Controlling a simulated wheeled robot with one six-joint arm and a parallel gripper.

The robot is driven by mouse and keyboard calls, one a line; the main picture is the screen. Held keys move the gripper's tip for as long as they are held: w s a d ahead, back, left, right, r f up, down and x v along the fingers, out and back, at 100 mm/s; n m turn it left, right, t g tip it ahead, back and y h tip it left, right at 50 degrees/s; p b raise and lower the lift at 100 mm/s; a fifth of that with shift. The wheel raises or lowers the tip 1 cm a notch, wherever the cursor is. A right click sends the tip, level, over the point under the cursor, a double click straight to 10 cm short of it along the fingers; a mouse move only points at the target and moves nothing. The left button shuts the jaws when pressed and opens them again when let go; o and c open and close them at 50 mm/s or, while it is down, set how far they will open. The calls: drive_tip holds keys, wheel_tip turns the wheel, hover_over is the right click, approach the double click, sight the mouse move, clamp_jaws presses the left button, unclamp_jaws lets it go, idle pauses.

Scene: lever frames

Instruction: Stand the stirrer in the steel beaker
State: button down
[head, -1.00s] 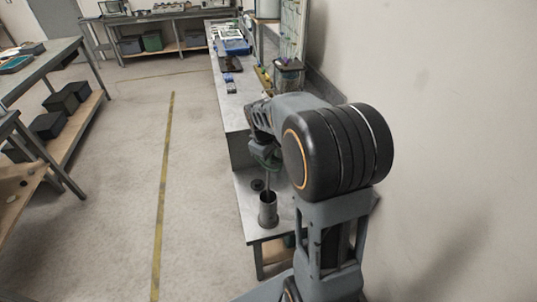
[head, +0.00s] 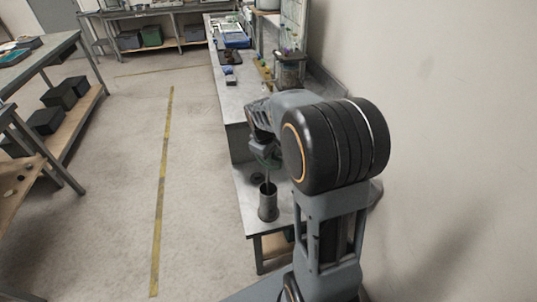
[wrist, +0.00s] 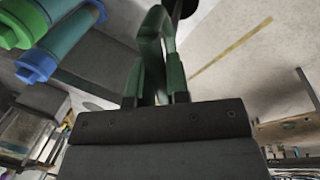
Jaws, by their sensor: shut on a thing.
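The steel beaker (head: 268,207) stands upright on the low bench section in the head view, with its dark mouth facing up. My gripper (head: 266,160) is above it, shut on the stirrer (head: 267,183). In the wrist view my gripper's green fingers (wrist: 156,75) show at the centre. The beaker is not clearly seen there.
A wall is close on the right. The floor (head: 205,190) at left is open.

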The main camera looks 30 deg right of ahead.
drive_tip(key=shift+f+b, duration=0.75)
drive_tip(key=shift+f, duration=0.4)
drive_tip(key=c, duration=1)
unclamp_jaws()
drive_tip(key=shift+r, duration=0.1)
drive_tip(key=r, duration=0.4)
drive_tip(key=s+a+r, duration=0.1)
drive_tip(key=r, duration=0.4)
drive_tip(key=a+r, duration=0.1)
drive_tip(key=r, duration=0.3)
drive_tip(key=shift+s+a+r+p, duration=0.15)
drive_tip(key=shift+r+p, duration=0.1)
drive_tip(key=shift+p, duration=0.05)
